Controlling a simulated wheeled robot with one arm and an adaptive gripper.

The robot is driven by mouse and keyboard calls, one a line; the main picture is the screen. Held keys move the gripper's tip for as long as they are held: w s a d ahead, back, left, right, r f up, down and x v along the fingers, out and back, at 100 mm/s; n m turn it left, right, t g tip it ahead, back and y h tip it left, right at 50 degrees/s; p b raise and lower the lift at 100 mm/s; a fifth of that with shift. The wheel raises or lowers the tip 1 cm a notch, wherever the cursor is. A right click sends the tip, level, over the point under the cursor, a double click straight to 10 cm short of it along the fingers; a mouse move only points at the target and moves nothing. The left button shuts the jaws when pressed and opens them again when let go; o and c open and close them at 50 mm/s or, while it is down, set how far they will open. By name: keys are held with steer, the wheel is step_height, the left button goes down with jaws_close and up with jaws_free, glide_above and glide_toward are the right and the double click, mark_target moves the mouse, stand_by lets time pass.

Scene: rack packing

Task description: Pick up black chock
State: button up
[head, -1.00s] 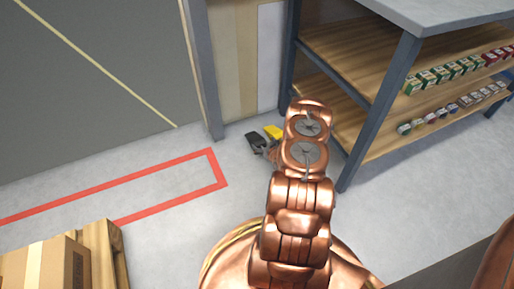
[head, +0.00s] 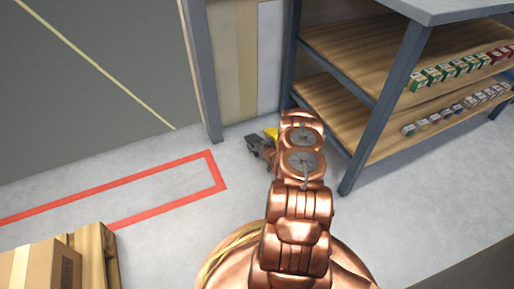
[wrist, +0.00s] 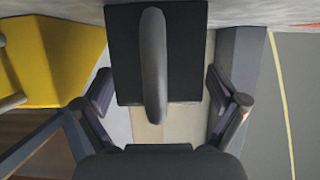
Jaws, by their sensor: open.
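The black chock (wrist: 125,50) fills the upper middle of the wrist view, with a grey curved handle standing out from its face. My gripper (wrist: 160,88) is open, one finger on each side of the chock's near end and handle. I see gaps at both sides, so it does not hold the chock. In the head view my gripper (head: 262,149) is at the chock on the floor, by the door frame. My arm and gripper hide most of the chock there.
A yellow chock (wrist: 70,50) stands close beside the black one, and it also shows in the head view (head: 271,133). A shelf rack (head: 362,130) with small boxes is at the right. A pallet with a carton (head: 35,275) is at the lower left. The red-marked floor (head: 150,200) is clear.

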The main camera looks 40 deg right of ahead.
steer(key=shift+w, duration=0.1)
steer(key=shift+c, duration=0.3)
steer(key=shift+d, duration=0.1)
steer(key=c, duration=1.7)
steer(key=shift+r, duration=0.15)
